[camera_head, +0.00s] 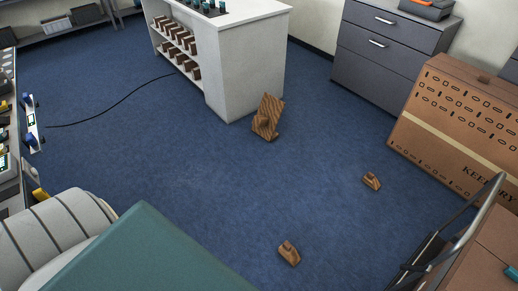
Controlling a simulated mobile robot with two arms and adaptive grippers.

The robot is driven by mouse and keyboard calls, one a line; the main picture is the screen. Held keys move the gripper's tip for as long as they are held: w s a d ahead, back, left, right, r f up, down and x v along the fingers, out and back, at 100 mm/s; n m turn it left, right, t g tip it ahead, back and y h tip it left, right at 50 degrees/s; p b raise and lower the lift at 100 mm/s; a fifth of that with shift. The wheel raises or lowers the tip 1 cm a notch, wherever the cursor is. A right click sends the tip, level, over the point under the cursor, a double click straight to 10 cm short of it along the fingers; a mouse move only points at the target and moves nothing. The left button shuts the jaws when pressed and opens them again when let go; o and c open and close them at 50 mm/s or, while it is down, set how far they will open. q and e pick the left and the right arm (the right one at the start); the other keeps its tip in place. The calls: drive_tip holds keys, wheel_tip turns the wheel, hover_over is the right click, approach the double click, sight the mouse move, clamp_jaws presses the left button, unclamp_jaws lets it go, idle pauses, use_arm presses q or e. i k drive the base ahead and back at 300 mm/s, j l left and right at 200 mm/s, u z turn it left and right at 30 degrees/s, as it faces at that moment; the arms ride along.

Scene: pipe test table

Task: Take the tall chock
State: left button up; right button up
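The tall chock (267,117) is a brown striped wooden block. It stands on the blue floor at the front right corner of the white shelf unit, around the middle of the head view. Two smaller wooden chocks lie on the floor: one (371,181) to the right, near the cardboard box, and one (289,253) at the bottom centre. Neither of my grippers shows in this view.
The white shelf unit (245,65) holds several wooden blocks. A dark drawer cabinet (385,55) stands at the back right, a large cardboard box (465,115) at the right. A cable (112,108) crosses the floor at left. The central floor is clear.

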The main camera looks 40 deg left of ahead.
sight(287, 251)
drive_tip(key=k+j+u, duration=0.25)
drive_tip(key=u, duration=0.2)
drive_tip(key=i+j, duration=0.15)
drive_tip(key=i, duration=0.25)
drive_tip(key=i+j+u, duration=0.1)
drive_tip(key=i, duration=0.3)
drive_tip(key=i+j, duration=0.15)
drive_tip(key=i, duration=0.3)
